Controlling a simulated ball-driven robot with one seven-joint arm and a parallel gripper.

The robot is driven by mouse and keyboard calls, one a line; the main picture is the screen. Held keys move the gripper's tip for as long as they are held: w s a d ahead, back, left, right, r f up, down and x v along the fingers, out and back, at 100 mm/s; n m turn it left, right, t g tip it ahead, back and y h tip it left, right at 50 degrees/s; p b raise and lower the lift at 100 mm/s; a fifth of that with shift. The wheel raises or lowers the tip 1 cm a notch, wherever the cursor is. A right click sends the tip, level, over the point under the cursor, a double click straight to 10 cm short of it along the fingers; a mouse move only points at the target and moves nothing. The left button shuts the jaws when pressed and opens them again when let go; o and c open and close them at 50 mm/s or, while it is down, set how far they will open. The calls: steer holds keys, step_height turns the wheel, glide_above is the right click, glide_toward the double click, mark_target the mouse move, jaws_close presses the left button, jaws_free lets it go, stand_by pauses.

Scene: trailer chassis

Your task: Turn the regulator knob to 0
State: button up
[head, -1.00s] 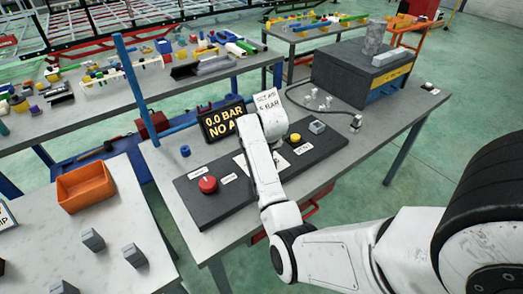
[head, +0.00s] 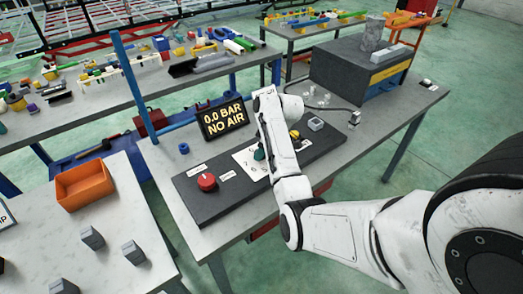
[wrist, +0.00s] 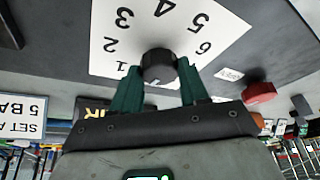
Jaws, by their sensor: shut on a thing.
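The regulator knob (wrist: 158,66) is black and round and sits at the middle of a white dial plate (wrist: 110,30) with printed numbers, 1 to 6 readable in the wrist view. My gripper (wrist: 158,76) has its two green fingers on either side of the knob, shut on it. No pointer mark on the knob can be made out. In the head view the dial plate (head: 243,160) is partly covered by my arm, and only a bit of green finger (head: 259,154) shows. The display (head: 222,122) reads "0.0 BAR NO AIR".
A red knob (head: 207,182) stands on the dark panel (head: 212,205) left of the dial. A yellow button (head: 295,134) and a grey block (head: 316,124) are to the right. An orange bin (head: 84,187) sits on the near left table. A "SET AT" sign (wrist: 20,117) shows in the wrist view.

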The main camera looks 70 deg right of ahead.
steer(key=shift+d+n+y, duration=0.1)
steer(key=shift+n+y, duration=0.2)
steer(key=shift+n, duration=0.5)
steer(key=o, duration=1.1)
steer(key=shift+c, duration=0.2)
steer(key=a+v, duration=0.1)
steer(key=v, duration=0.9)
steer(key=shift+d+r, duration=0.4)
steer(key=shift+d, duration=0.15)
